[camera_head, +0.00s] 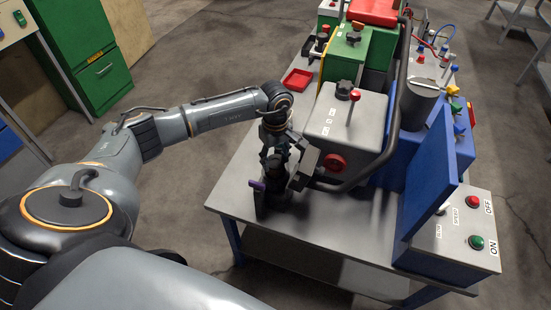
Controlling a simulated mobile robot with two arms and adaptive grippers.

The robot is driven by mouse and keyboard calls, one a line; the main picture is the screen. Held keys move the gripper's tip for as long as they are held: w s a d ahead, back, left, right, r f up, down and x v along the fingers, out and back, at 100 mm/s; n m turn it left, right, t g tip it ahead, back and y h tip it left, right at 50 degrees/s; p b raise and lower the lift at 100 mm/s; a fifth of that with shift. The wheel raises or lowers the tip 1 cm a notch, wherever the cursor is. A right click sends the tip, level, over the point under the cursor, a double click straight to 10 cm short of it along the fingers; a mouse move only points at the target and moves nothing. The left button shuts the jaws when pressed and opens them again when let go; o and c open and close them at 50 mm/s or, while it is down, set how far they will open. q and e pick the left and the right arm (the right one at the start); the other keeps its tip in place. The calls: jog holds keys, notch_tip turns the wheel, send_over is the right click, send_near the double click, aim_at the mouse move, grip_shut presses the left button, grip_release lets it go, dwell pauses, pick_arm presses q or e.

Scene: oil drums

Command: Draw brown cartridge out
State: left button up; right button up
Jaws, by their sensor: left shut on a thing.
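My left gripper (279,150) reaches in from the left and points down over a black upright holder (270,200) near the table's front left edge. It is shut on a dark piece (273,165) at the top of the holder, which looks like the cartridge. Its brown colour does not show clearly, and the fingers hide much of it. I cannot tell how deep it sits in the holder. A small purple tab (257,185) sticks out on the holder's left side. My right gripper is not in view.
A grey box (345,125) with a red knob and a curved dark bar stand close right of the gripper. A blue panel (432,175) and a button box (470,235) are at the right. A red tray (298,79) lies behind. The table's front middle (330,225) is bare.

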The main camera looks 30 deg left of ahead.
pick_arm(q)
jog(key=shift+r+p, duration=0.45)
jog(key=shift+r, duration=0.25)
jog(key=shift+r+p, duration=1.25)
jog(key=shift+r, duration=1.05)
